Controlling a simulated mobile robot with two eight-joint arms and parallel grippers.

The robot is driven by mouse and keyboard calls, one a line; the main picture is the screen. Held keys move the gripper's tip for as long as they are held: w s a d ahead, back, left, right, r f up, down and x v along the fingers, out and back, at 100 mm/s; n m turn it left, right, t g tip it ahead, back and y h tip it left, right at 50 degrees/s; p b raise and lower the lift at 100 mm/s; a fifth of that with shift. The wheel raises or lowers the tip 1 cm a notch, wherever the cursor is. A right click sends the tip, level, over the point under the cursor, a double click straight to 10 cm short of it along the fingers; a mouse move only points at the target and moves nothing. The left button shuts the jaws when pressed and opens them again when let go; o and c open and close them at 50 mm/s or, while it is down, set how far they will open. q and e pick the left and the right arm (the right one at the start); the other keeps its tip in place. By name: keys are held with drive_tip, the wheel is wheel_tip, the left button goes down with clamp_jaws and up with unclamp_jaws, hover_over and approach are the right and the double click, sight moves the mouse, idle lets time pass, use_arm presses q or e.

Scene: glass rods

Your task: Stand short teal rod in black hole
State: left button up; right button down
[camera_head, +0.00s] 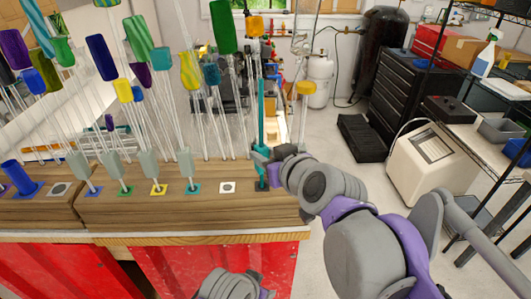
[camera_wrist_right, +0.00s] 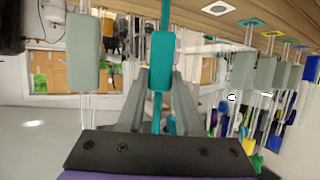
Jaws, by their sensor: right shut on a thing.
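The teal rod (camera_head: 261,112) is upright at the right end of the wooden block. My right gripper (camera_head: 262,154) is shut on it. In the right wrist view the fingers (camera_wrist_right: 159,85) close on either side of the rod's thicker teal sleeve (camera_wrist_right: 161,47). The rod's lower end is over or in a dark square marker (camera_head: 261,185) on the block's top, taken to be the black hole. I cannot tell whether the end is inside the hole. My left gripper is not in view; only a grey arm part shows at the bottom edge.
The wooden block (camera_head: 190,225) has several coloured square markers, including a white one (camera_head: 227,187) just left of the rod. Several clear rods with coloured tops and grey sleeves crowd its left and middle.

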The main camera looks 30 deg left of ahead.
drive_tip(key=shift+f, duration=0.1)
drive_tip(key=c, duration=0.5)
unclamp_jaws()
